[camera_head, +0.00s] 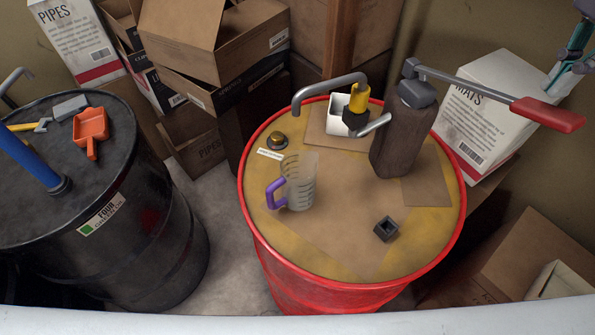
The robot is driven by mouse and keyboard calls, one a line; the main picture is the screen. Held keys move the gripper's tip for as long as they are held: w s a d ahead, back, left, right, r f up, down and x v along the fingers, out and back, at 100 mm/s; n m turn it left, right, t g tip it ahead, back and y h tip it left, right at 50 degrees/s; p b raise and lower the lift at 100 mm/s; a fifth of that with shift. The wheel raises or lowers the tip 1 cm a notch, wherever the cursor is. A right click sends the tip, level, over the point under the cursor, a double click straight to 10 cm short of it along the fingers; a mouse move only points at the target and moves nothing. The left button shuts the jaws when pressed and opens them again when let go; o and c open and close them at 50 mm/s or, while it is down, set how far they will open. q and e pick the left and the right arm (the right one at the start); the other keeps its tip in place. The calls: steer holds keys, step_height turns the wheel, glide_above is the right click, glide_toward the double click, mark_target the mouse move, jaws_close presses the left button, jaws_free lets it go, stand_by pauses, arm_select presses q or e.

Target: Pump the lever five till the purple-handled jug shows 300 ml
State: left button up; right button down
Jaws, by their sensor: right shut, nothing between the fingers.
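The clear jug (300,183) with a purple handle (272,192) stands upright on the red drum's top (345,235). Its handle points left. Its scale marks are too small to read, and I cannot tell any liquid level. The hand pump (402,135) stands at the back right of the drum top. Its grey spout (330,85) curves left and ends above and behind the jug in the picture. The pump lever (460,80) reaches right to a red handle (548,114). My right gripper (572,62) is at the upper right edge, shut and empty, apart from the red handle. My left gripper is out of view.
A black drum (130,235) stands at left, with an orange scoop (90,129) and a blue tube (28,160) on top. A small black block (386,228) and a brass cap (277,140) lie on the red drum. Cardboard boxes (215,50) and a white MATS box (490,110) stand behind.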

steer(key=shift+f+b, duration=7.2)
steer(key=shift+f, duration=0.85)
step_height(320, 180, up, 16)
steer(key=p, duration=1.1)
steer(key=shift+r+p, duration=0.2)
steer(key=shift+p, duration=0.2)
steer(key=shift+f, duration=0.15)
step_height(320, 180, down, 10)
steer(key=b, duration=0.9)
step_height(320, 180, up, 10)
steer(key=p, duration=0.8)
steer(key=shift+r, duration=0.2)
step_height(320, 180, up, 5)
steer(key=p, duration=0.4)
